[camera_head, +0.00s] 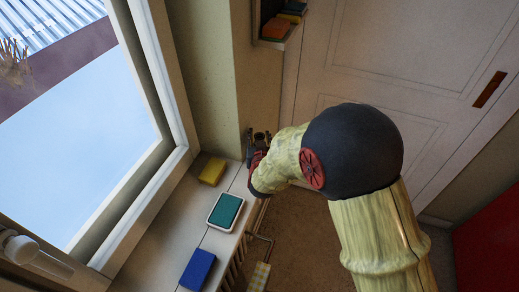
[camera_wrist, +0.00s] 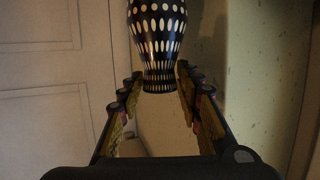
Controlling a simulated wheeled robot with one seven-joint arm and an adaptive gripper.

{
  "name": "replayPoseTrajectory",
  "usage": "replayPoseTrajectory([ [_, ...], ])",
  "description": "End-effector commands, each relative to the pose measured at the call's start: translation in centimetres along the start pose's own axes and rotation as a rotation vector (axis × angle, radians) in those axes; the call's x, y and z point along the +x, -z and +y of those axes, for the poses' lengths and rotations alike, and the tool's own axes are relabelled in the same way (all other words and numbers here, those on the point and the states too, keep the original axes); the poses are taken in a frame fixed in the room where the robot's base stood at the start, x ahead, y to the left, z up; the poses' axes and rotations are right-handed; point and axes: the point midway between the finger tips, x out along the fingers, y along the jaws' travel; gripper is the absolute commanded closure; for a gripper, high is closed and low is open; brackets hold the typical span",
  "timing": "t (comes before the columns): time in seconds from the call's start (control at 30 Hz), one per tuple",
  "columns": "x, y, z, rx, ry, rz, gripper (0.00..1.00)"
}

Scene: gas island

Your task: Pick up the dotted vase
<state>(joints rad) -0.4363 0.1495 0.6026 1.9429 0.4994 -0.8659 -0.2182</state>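The dotted vase (camera_wrist: 157,32) is dark with white oval dots and fills the top middle of the wrist view. Its narrow lower part is between the tips of my gripper (camera_wrist: 158,80), with one finger on each side. The fingers are spread apart, and slim gaps seem to show between them and the vase. The top of the vase is cut off by the wrist view's edge. In the head view my gripper (camera_head: 259,141) is at the far end of the sill by the wall corner. I cannot make out the vase there.
On the windowsill (camera_head: 187,223) lie a yellow block (camera_head: 212,171), a teal-topped white box (camera_head: 225,212) and a blue block (camera_head: 198,269). A window frame (camera_head: 160,80) stands at the left, a wall shelf (camera_head: 279,25) above, and a pale door (camera_head: 400,60) behind.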

Motion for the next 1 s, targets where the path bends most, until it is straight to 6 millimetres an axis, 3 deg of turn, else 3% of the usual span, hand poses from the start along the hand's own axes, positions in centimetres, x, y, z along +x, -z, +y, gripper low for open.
replayPoseTrajectory([
  [0.57,-0.02,-0.05,0.01,0.0,0.0,-0.001,1.0],
  [1.0,-0.01,-0.05,0.03,0.0,-0.001,-0.001,1.0],
])
